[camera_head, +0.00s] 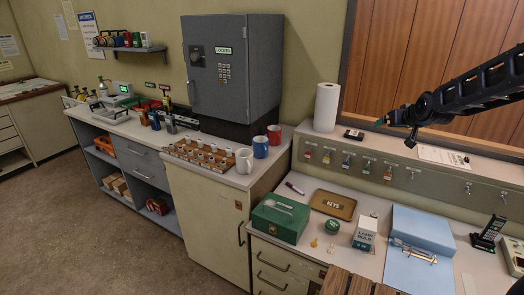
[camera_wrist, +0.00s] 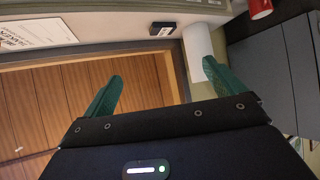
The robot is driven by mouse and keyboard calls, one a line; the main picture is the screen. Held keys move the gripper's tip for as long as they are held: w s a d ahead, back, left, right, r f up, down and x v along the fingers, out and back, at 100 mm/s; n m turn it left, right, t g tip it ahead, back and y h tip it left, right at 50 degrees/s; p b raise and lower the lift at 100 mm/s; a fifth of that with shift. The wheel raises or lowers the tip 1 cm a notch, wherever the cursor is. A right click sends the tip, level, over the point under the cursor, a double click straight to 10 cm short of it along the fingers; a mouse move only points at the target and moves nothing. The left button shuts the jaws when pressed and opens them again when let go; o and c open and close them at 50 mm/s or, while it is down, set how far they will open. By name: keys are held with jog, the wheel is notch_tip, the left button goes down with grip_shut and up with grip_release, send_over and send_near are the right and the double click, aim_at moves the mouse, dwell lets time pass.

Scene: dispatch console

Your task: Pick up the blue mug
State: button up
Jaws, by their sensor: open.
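The blue mug (camera_head: 260,147) stands upright on the cabinet top near the middle of the head view, between a white mug (camera_head: 244,161) and a red mug (camera_head: 274,134). It does not show in the wrist view, where part of a red mug (camera_wrist: 260,8) is at the top edge. My gripper (camera_head: 382,122) is well to the right of the blue mug, above the ledge by the wood panel. In the wrist view my gripper (camera_wrist: 162,72) has its two green fingers spread with nothing between them.
A paper roll (camera_head: 326,107) stands on the ledge between my gripper and the mugs. A grey safe (camera_head: 232,75) rises behind the mugs. A wooden tray (camera_head: 190,156) with several small items lies left of them. A green box (camera_head: 280,218) is on the lower desk.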

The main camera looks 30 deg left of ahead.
jog(key=w+a+f+n+t+y, duration=0.1)
jog(key=a+f, duration=0.1)
jog(key=a, duration=0.5)
jog(key=w+a+f+y, duration=0.1)
jog(key=w+a+f, duration=0.1)
jog(key=a, duration=0.5)
jog(key=n+t+y, duration=0.1)
jog(key=n+y, duration=0.2)
jog(key=y, duration=0.4)
send_near(264, 145)
jog(key=a, duration=0.1)
jog(key=x, duration=1.1)
jog(key=shift+w+d, duration=0.2)
jog(key=shift+w, duration=0.1)
